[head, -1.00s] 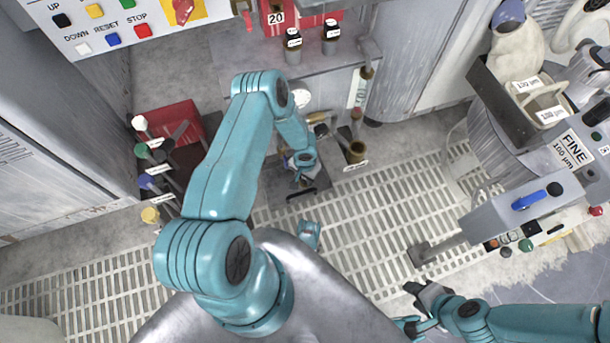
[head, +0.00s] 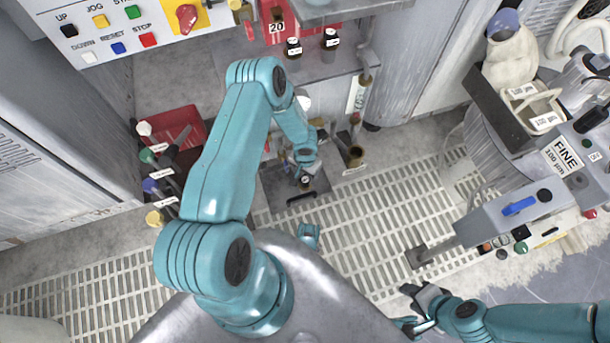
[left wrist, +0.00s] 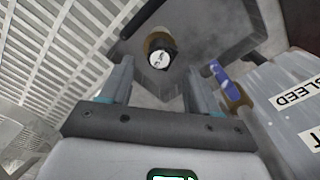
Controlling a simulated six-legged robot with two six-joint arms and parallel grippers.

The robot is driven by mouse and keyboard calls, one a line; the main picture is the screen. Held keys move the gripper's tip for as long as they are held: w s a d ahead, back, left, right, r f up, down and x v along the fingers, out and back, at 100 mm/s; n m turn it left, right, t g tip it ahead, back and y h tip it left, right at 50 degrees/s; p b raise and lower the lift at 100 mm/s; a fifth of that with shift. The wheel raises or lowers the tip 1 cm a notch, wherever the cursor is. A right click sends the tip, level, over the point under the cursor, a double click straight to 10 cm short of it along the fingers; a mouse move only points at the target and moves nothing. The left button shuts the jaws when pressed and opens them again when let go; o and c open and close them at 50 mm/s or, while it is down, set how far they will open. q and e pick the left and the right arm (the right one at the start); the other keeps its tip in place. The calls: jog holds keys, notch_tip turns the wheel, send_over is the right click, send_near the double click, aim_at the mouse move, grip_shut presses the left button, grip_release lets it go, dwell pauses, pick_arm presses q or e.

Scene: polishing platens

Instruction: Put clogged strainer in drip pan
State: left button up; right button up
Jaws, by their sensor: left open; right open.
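A dark square tray with a handle, which looks like the drip pan (head: 276,186), sits on the floor grating in the middle of the head view. It also shows in the left wrist view (left wrist: 215,32). A small capped piece, black and brass with a white round face, shows at the tray in the head view (head: 305,181) and in the left wrist view (left wrist: 160,54). I cannot tell whether it is the clogged strainer. My left gripper (head: 304,166) is open above the tray; its fingers (left wrist: 157,76) flank the piece without visible grip. My right gripper (head: 411,306) is open and empty, low at right.
A red bin (head: 180,122) with colour-capped handles is at left. Dark bottles (head: 293,47) stand on the shelf behind. A FINE-labelled machine (head: 566,155) fills the right. Open grating (head: 385,210) lies between.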

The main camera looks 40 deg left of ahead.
pick_arm(q)
notch_tip(320, 180, up, 6)
jog(key=p, duration=0.2)
jog(key=s+d+r+h, duration=0.2)
jog(key=s+d+r, duration=0.3)
jog(key=d, duration=0.5)
jog(key=s+d+r+h, duration=0.2)
jog(key=s+d+r, duration=0.4)
jog(key=d, duration=0.5)
jog(key=shift+s+t, duration=0.3)
jog(key=shift+s, duration=0.15)
jog(key=shift+r, duration=0.1)
